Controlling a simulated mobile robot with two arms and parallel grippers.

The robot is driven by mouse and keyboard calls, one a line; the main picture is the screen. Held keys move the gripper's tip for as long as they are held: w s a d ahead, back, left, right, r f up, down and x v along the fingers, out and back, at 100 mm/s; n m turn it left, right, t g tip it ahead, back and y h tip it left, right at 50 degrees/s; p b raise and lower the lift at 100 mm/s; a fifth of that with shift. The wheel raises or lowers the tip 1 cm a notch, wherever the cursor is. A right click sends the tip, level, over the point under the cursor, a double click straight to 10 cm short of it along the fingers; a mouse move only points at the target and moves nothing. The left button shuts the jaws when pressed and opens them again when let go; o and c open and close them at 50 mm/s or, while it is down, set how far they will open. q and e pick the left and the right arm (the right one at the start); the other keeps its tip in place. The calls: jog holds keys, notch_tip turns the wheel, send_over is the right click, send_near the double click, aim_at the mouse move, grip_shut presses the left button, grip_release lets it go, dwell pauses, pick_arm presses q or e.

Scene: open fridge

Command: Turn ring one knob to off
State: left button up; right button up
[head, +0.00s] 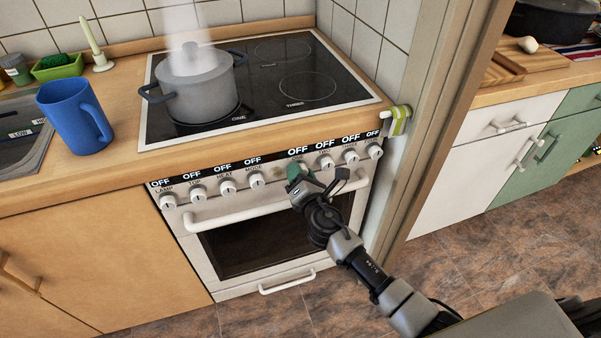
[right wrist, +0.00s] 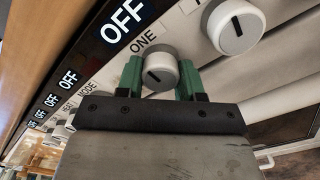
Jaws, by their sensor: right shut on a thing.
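The ring one knob (right wrist: 160,70) is a white round knob with a dark slanted mark, next to the label ONE on the oven's front panel. In the right wrist view its display, just above it, reads OFF. My right gripper (right wrist: 160,78) has its green fingers on either side of the knob, shut on it. In the head view my right gripper (head: 297,177) is at the middle of the knob row and hides most of this knob. A grey pot (head: 194,92) stands on ring ONE of the black hob, with steam above it. My left gripper is not in view.
Other knobs (head: 228,187) sit close on both sides, each under an OFF display. The white oven handle (head: 235,214) runs just below. A blue mug (head: 75,120) stands on the counter at left. A wooden post (head: 425,125) rises right of the oven.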

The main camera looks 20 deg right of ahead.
dwell(0.4)
jog(key=o, duration=0.9)
jog(key=shift+o, duration=0.2)
jog(key=s, duration=1)
jog(key=shift+s+d, duration=0.2)
jog(key=shift+s, duration=0.2)
